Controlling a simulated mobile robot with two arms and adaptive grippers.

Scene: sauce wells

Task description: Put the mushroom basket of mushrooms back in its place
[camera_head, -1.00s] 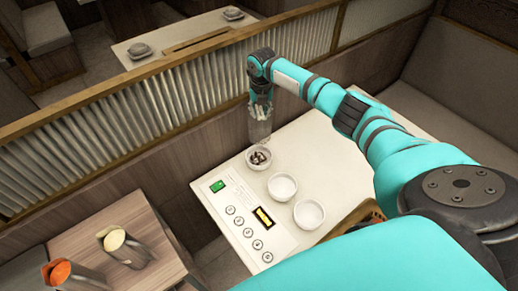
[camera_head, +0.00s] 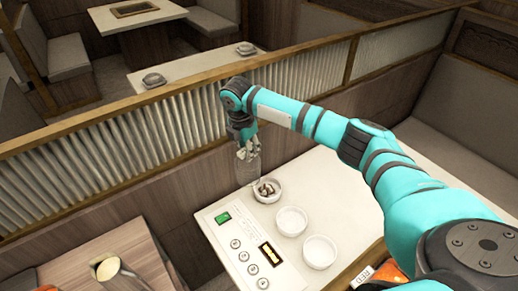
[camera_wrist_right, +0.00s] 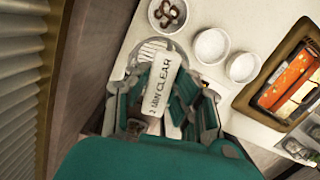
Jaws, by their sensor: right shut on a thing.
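My right gripper (camera_head: 245,143) is shut on a clear, see-through basket (camera_head: 247,170). The basket hangs below the fingers, just left of the white bowl (camera_head: 280,196) with dark and pale mushroom pieces (camera_head: 266,188). In the wrist view the basket (camera_wrist_right: 152,47) lies beyond the fingers, beside the mushroom bowl (camera_wrist_right: 181,24). No mushrooms are clearly visible in the basket. My left gripper is not in view.
A wooden side table (camera_head: 140,245) holds another basket (camera_head: 122,280) at lower left. A ribbed partition (camera_head: 120,150) runs behind.

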